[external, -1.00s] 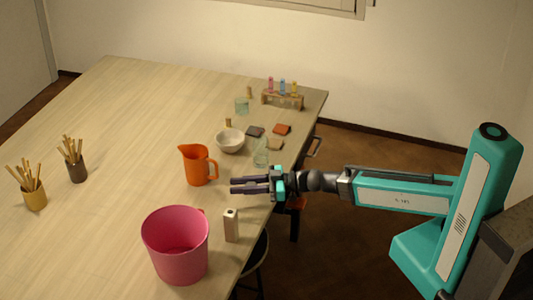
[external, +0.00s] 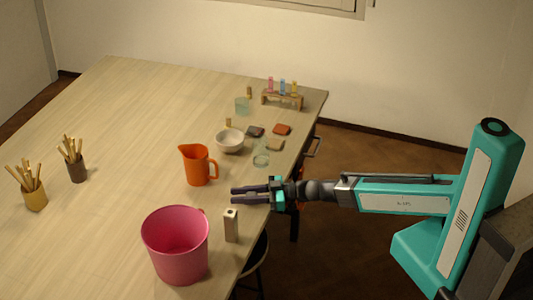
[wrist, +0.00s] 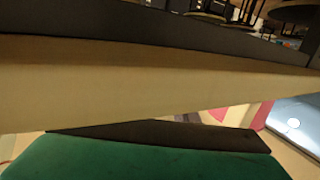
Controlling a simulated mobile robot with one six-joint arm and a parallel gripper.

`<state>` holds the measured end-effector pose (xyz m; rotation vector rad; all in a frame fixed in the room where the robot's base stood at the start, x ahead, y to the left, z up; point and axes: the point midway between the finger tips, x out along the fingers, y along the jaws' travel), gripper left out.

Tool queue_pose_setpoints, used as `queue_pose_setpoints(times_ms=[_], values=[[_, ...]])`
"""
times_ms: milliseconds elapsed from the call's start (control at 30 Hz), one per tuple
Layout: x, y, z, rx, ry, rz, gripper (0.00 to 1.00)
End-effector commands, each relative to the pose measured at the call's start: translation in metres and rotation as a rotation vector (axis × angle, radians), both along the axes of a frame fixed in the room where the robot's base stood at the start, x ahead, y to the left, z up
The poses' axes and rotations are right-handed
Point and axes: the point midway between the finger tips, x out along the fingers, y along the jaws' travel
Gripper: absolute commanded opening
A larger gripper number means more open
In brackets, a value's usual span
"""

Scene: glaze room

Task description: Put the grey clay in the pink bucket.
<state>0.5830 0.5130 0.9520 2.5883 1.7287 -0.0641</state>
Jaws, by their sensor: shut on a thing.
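The pink bucket (external: 175,262) stands upright at the near edge of the table. My gripper (external: 234,195) is above the table's right edge, beyond the bucket and to its right. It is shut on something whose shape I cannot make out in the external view. In the wrist view a pale beige band (wrist: 130,85) runs between the dark fingers; I cannot tell whether it is the held thing or the table. A dark grey flat piece (external: 255,131) lies by the white bowl; I cannot tell whether it is the grey clay. A bit of pink shows in the wrist view.
A pale upright box (external: 231,228) stands right of the bucket. A white bowl (external: 230,142), a clear glass (external: 261,156) and an orange-brown piece (external: 282,129) are farther back. The table's middle is clear.

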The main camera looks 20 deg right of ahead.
Motion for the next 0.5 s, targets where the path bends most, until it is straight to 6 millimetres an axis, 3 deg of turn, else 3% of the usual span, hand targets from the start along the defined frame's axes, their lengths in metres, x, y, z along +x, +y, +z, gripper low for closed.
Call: queue_pose_setpoints(times_ms=[67,100,167,500], values=[[0.0,0.0001,-0.0022,0.0,0.0,0.0,0.0],[0.0,0.0,-0.0015,0.0,0.0,0.0,0.33],[0.0,0.0,-0.0014,0.0,0.0,0.0,0.43],[0.0,0.0,-0.0013,0.0,0.0,0.0,0.45]])
